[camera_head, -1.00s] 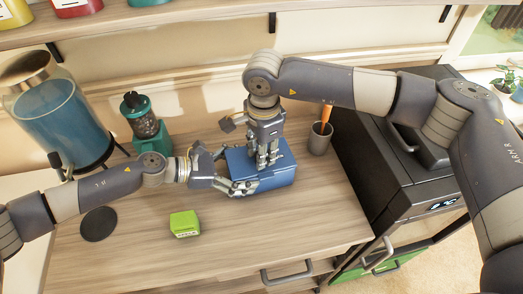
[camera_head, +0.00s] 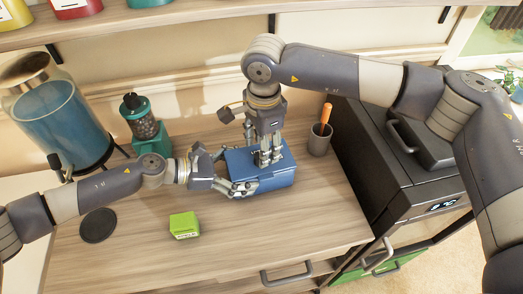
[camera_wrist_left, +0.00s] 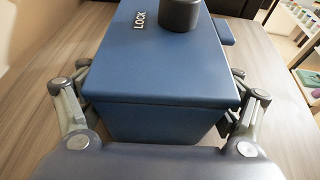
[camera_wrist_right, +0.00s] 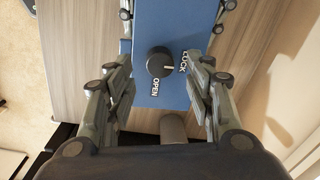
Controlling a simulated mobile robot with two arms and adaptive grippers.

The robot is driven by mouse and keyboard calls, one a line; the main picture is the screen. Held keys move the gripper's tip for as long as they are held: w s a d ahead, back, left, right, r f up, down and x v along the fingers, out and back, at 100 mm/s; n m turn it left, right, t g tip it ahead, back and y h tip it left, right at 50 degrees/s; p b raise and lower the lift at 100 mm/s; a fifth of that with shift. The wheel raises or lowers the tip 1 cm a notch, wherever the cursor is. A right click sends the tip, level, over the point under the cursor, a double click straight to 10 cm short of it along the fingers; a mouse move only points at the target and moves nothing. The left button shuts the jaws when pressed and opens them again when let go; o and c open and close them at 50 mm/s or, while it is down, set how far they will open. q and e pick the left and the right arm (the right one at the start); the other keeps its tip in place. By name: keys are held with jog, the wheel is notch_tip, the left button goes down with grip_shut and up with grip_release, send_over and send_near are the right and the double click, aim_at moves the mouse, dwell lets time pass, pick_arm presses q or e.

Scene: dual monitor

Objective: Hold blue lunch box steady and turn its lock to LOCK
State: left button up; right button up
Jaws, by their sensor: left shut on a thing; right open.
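The blue lunch box (camera_head: 268,181) stands on the wooden counter. My left gripper (camera_head: 238,187) is shut on it from the left, with fingers along two opposite sides, as the left wrist view (camera_wrist_left: 160,125) shows. A round black lock knob (camera_wrist_right: 160,62) sits on the lid, with LOCK and OPEN labels beside it. Its white mark points right, toward the LOCK label (camera_wrist_right: 184,62). My right gripper (camera_head: 267,158) points down over the lid. Its fingers are open on either side of the knob, apart from it in the right wrist view. The knob is hidden by the fingers in the head view.
A green box (camera_head: 184,225) and a dark round coaster (camera_head: 98,225) lie at the front left. A grey cup (camera_head: 319,140) with an orange item stands right of the lunch box. A teal grinder (camera_head: 146,125) and a blue dispenser (camera_head: 45,110) stand at the back left.

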pick_arm(q)
jog(key=shift+f, duration=0.15)
pick_arm(e)
notch_tip(320, 180, up, 9)
jog(key=shift+s, duration=0.2)
jog(key=shift+d, duration=0.1)
pick_arm(q)
jog(key=o, duration=1.3)
jog(key=shift+o, duration=0.2)
